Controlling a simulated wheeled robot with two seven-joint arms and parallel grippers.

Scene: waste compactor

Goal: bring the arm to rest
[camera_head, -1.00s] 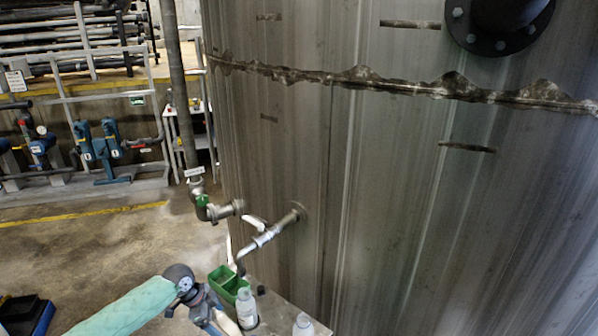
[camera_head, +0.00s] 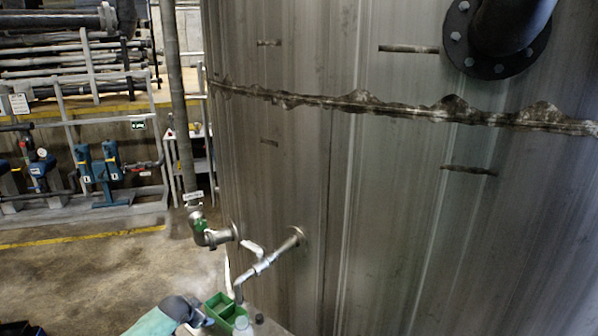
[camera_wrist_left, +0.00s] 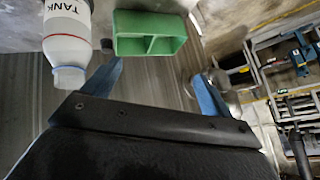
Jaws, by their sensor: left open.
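My left arm, in a pale green sleeve, comes in at the bottom of the head view, its gripper mostly cut off by the lower edge. In the left wrist view my left gripper (camera_wrist_left: 155,85) shows two blue fingers spread apart with nothing between them. A white bottle marked TANK (camera_wrist_left: 68,30) is beside the left-hand finger; whether they touch I cannot tell. A green divided box (camera_wrist_left: 150,34) lies beyond the fingertips. The box also shows in the head view (camera_head: 224,308). My right gripper is not in view.
A large metal tank (camera_head: 400,220) fills the right side. A tap pipe (camera_head: 266,264) sticks out of it above the green box, with a green-marked valve pipe (camera_head: 205,232) to the left. Open floor (camera_head: 110,270) lies to the left, before blue pumps (camera_head: 100,165).

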